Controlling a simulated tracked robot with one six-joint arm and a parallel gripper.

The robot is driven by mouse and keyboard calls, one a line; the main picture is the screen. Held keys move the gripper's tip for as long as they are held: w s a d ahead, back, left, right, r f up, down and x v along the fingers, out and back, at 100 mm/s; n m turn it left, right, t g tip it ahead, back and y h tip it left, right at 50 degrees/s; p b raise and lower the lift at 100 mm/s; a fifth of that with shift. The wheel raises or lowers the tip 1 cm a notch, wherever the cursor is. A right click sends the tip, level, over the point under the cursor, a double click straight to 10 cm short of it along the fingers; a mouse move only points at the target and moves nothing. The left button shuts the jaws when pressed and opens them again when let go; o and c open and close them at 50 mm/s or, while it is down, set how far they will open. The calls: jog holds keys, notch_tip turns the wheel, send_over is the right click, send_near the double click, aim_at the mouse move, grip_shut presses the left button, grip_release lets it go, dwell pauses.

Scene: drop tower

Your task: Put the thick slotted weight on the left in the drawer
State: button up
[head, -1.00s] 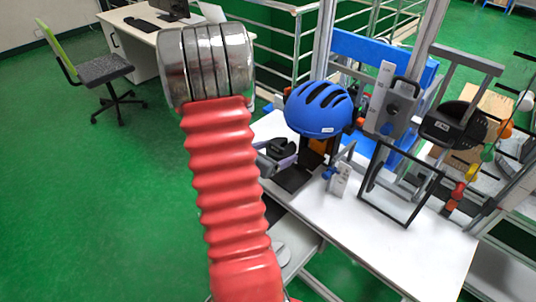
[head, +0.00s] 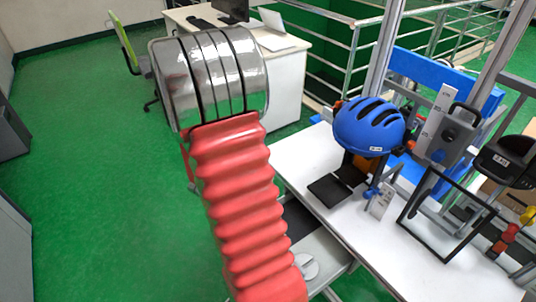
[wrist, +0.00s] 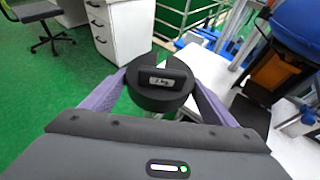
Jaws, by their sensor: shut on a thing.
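My gripper (wrist: 160,82) shows in the wrist view, with its two purple fingers shut on the sides of a thick dark round weight (wrist: 160,100). A raised bar with a small pale label crosses the top of the weight; the label's text is too small to read surely. The weight is held above the floor. In the head view the gripper and weight are hidden behind my red ribbed arm. A white drawer unit (wrist: 122,28) with several closed drawers stands beyond the weight in the wrist view. I cannot tell whether it has the task's drawer.
A white bench (head: 340,215) with a blue helmet (head: 368,127), a black frame (head: 447,215) and metal posts stands at right. A pale surface with a round disc (head: 305,267) lies below its edge. A desk (head: 285,75) stands behind. Green floor is free at left.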

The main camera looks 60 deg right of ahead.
jog(key=w+a+r+n+t+y, duration=0.1)
jog(key=w+a+r+n+t, duration=0.2)
jog(key=w+a, duration=0.65)
jog(key=w+a+n+t+y, duration=0.2)
jog(key=w+a+n, duration=0.1)
jog(key=a, duration=0.7)
jog(key=w+a+r+n+t+y, duration=0.1)
jog(key=w+a+n+t+y, duration=0.1)
jog(key=a, duration=0.9)
jog(key=w+a+r+n+t+y, duration=0.1)
jog(key=w+a+n+t+y, duration=0.2)
jog(key=a, duration=0.8)
jog(key=shift+w+a+r+n+y, duration=0.15)
jog(key=shift+w+n+y, duration=0.4)
jog(key=shift+w, duration=0.3)
jog(key=shift+d, duration=0.45)
jog(key=shift+w, duration=0.15)
